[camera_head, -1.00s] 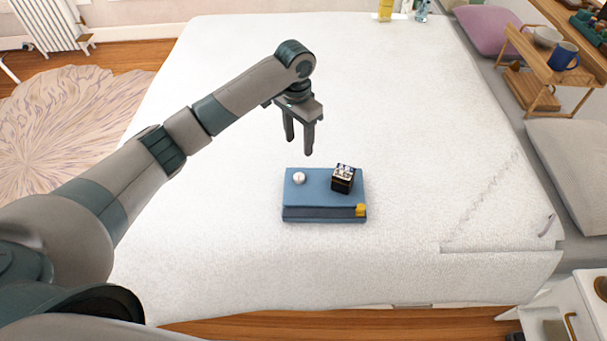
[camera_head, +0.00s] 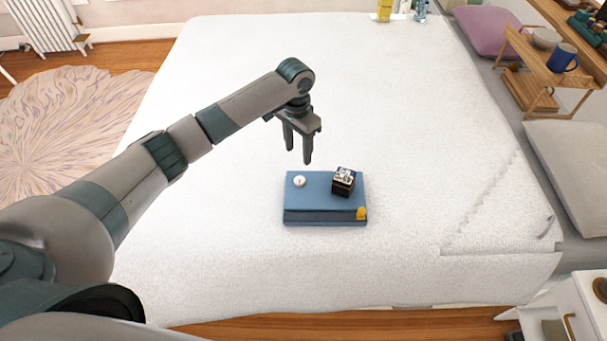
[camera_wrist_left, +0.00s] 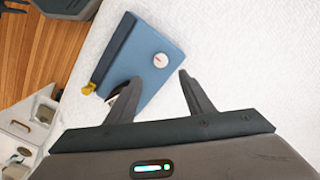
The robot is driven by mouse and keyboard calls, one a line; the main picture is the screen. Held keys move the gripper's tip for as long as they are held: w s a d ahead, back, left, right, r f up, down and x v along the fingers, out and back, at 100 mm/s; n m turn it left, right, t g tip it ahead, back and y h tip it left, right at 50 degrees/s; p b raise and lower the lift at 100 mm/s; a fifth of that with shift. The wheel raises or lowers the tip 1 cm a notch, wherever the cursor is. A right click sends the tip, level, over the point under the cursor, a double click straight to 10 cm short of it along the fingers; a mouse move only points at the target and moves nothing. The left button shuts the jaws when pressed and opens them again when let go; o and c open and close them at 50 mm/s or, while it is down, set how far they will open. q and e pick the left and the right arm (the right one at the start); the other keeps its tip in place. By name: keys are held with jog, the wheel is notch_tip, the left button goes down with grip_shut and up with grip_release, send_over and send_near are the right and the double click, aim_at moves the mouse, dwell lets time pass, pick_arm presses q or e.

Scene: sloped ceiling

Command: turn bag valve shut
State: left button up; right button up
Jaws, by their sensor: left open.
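The bag is a flat blue block (camera_head: 318,187) lying on the white bed. A round white valve (camera_head: 299,181) with a small dark mark sits on its top at the left; it also shows in the left wrist view (camera_wrist_left: 160,60). My left gripper (camera_head: 298,156) is open and empty, pointing down just behind and above the valve. In the left wrist view its two fingers (camera_wrist_left: 159,78) stand apart, with the valve ahead between their tips. No contact with the valve shows. My right gripper is not in view.
A small dark cube (camera_head: 343,181) sits on the bag at the right, near the valve. A yellow piece (camera_head: 361,213) is at the bag's front right corner. The bed (camera_head: 420,160) around the bag is clear. A wooden tray table (camera_head: 548,70) stands at the far right.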

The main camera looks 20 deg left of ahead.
aim_at(300, 180)
pick_arm(q)
notch_tip(300, 180, down, 13)
jog(key=shift+w+r+p, duration=0.1)
jog(key=shift+p, duration=1)
jog(key=c, duration=1.1)
